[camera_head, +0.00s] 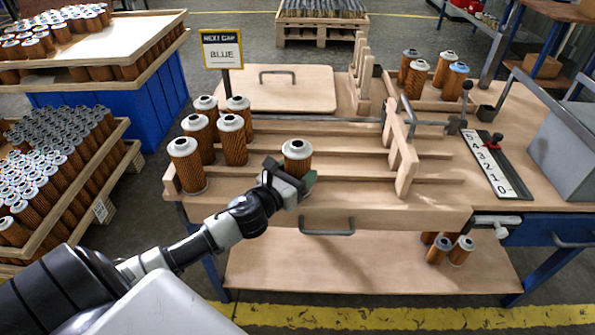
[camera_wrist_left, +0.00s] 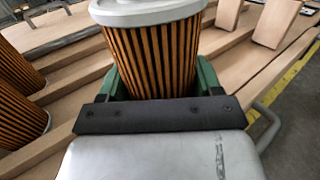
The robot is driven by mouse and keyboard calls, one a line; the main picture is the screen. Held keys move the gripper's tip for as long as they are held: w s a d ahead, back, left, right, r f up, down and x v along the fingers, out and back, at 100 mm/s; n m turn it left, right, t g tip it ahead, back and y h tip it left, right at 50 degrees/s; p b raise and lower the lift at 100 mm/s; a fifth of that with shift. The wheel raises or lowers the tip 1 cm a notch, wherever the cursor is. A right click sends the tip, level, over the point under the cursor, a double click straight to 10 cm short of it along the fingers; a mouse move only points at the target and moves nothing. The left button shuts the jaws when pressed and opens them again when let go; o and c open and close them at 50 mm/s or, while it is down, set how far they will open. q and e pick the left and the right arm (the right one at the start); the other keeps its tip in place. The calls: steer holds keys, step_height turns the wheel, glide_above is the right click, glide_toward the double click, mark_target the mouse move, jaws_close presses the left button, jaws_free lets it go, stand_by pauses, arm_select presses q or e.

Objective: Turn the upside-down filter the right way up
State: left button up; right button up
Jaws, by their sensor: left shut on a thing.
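My left gripper (camera_head: 299,183) is shut on a filter (camera_head: 297,160) with an orange-brown pleated body and a pale ring-shaped cap facing up. The held filter stands roughly upright over the front of the wooden rack (camera_head: 345,200); I cannot tell whether it touches the rack. In the left wrist view the filter (camera_wrist_left: 155,60) sits between the green fingers (camera_wrist_left: 160,85), its lower end hidden behind the gripper. Several other filters (camera_head: 187,165) stand upright at the rack's left end, pale caps up. My right gripper is not in view.
A sign (camera_head: 222,50) reads "NEXT CAP BLUE". More filters (camera_head: 416,78) with grey, pale and blue caps stand at the back right. A wooden gate (camera_head: 402,150) crosses the rack right of my gripper. A numbered strip (camera_head: 495,165) lies farther right. The rack's middle rows are clear.

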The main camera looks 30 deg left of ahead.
arm_select(q)
steer(key=o, duration=0.6)
steer(key=shift+c, duration=0.2)
steer(key=o, duration=0.5)
steer(key=shift+c, duration=0.2)
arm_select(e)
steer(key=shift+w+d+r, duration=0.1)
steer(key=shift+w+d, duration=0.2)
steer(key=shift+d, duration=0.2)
arm_select(q)
steer(key=shift+s+f, duration=0.1)
steer(key=shift+s, duration=0.05)
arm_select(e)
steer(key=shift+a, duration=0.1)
arm_select(q)
steer(key=shift+s, duration=0.3)
steer(key=s, duration=1)
steer(key=shift+a+b, duration=0.35)
steer(key=shift+b, duration=0.1)
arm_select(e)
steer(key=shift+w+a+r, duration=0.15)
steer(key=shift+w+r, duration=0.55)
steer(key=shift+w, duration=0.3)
